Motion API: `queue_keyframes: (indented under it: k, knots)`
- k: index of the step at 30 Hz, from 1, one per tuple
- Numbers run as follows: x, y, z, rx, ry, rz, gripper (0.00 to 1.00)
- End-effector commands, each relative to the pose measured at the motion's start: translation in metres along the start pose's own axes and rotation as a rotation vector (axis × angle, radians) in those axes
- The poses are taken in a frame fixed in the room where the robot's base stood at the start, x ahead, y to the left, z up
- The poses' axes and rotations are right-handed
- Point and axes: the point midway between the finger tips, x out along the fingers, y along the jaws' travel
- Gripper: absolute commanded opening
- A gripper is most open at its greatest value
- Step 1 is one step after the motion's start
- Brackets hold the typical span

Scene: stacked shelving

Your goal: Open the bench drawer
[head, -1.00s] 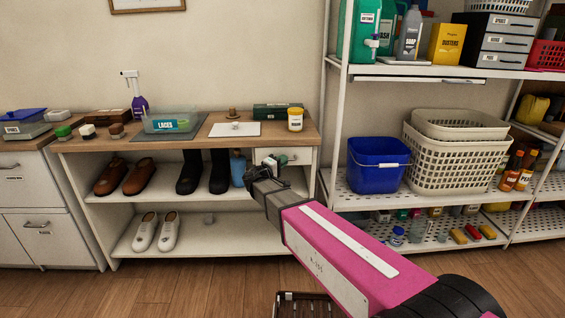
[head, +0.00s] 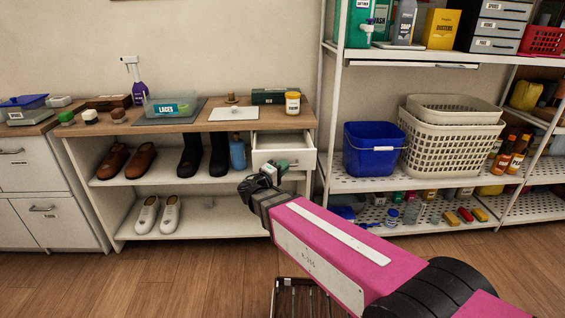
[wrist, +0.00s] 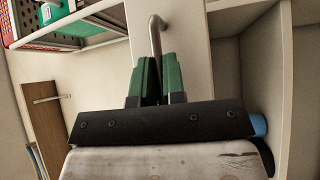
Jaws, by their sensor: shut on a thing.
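The bench drawer (head: 270,158) sits under the right end of the wooden bench top and stands partly pulled out, its open top showing in the head view. My gripper (head: 277,170) is at the drawer front. In the wrist view its green fingers (wrist: 158,80) are closed around the metal bar handle (wrist: 155,35) on the pale drawer front (wrist: 187,70). The drawer's inside is too small to make out.
The bench top (head: 190,122) carries a laces box (head: 172,107), a yellow-lidded jar (head: 292,103) and other items. Black boots (head: 218,150) and a blue bottle (head: 237,154) stand left of the drawer. Shelving with a blue bucket (head: 373,150) is on the right.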

Motion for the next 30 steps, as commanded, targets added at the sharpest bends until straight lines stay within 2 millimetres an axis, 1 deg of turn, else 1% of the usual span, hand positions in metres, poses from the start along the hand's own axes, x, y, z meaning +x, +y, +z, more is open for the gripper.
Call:
queue_keyframes:
  k: [8,9,11,12,20,23,26,30]
  knots:
    - [-0.001,-0.001,0.000,0.000,-0.001,-0.002,0.00]
    - [-0.001,-0.001,0.000,0.000,-0.001,-0.002,0.14]
    - [-0.001,-0.001,0.000,0.000,-0.001,-0.002,0.33]
    - [0.000,-0.001,0.000,0.000,-0.001,-0.002,0.36]
    - [-0.001,0.000,0.000,0.000,0.000,-0.001,0.36]
    - [-0.005,0.000,0.000,0.000,0.000,-0.001,0.36]
    - [-0.015,0.000,0.000,0.000,0.002,-0.002,0.36]
    - [-0.038,0.000,0.000,0.000,0.003,-0.002,0.36]
